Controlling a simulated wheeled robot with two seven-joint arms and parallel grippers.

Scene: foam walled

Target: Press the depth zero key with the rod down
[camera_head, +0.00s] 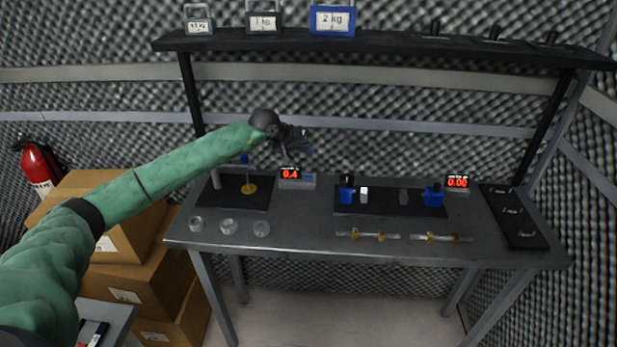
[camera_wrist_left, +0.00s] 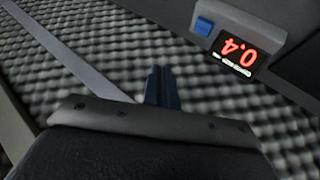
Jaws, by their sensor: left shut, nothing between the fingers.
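A small grey readout box (camera_head: 297,184) stands at the table's back, left of centre, with red digits reading 0.4. The digits (camera_wrist_left: 240,53) also show in the left wrist view, upside down, beside a square blue key (camera_wrist_left: 203,27). Left of the box is a dark stand with a pale post (camera_head: 216,179) and a thin rod (camera_head: 248,174) reaching down to a yellow disc (camera_head: 249,188). The blue part atop the rod is partly hidden by my arm. My left gripper (camera_head: 306,150) is shut and empty, above the readout box and apart from it. My right gripper is not in view.
The grey table (camera_head: 300,230) carries several clear cups at front left, blue clamps on a dark mat, and brass-fitted rods at front right. A second readout (camera_head: 458,182) reads 0.00. A black shelf (camera_head: 400,52) with weights spans above. Cardboard boxes (camera_head: 130,265) stand left.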

